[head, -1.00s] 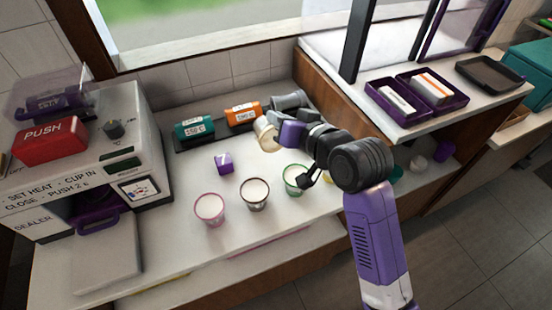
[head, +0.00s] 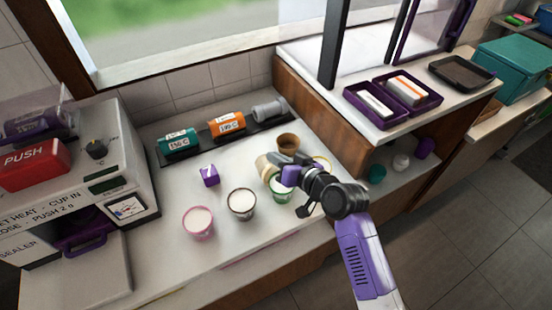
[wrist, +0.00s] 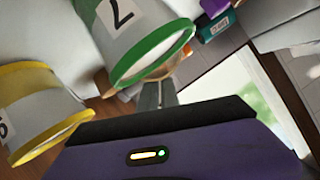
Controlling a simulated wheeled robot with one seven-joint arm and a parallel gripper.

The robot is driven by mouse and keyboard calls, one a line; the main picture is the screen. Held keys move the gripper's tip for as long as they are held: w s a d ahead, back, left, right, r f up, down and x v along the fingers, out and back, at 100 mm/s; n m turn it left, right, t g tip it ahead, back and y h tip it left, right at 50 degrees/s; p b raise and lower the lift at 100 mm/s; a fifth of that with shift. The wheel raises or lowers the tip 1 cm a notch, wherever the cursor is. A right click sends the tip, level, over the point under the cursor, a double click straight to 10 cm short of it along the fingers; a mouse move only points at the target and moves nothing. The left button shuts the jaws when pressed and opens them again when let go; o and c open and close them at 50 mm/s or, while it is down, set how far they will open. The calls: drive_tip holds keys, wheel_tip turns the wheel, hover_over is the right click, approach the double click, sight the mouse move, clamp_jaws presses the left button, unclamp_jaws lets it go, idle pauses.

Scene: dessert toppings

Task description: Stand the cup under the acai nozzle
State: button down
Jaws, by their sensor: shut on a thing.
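My gripper (head: 277,168) is shut on a pale cream cup (head: 265,166), seen tilted at its tip in the head view. The purple gripper body hides part of this cup. A green-rimmed cup (head: 281,189) stands on the counter just in front of the gripper. It shows large in the wrist view (wrist: 135,35), marked 2. A yellow-rimmed cup (wrist: 35,110) is also close in the wrist view. A brown cup (head: 288,142) stands just behind the gripper. I cannot make out an acai nozzle.
Labelled cylinders (head: 179,143) line the back wall. A sealer machine (head: 95,165) is at left. Purple trays (head: 378,112) sit on the raised right counter.

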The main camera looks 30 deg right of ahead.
drive_tip(key=shift+a+f, duration=0.1)
drive_tip(key=shift+f, duration=0.5)
drive_tip(key=shift+f, duration=0.1)
drive_tip(key=c, duration=1.6)
unclamp_jaws()
drive_tip(key=shift+r, duration=0.2)
drive_tip(key=shift+s, duration=0.4)
drive_tip(key=b+v, duration=0.2)
drive_tip(key=v, duration=0.9)
drive_tip(key=shift+r, duration=0.1)
drive_tip(key=shift+s, duration=0.1)
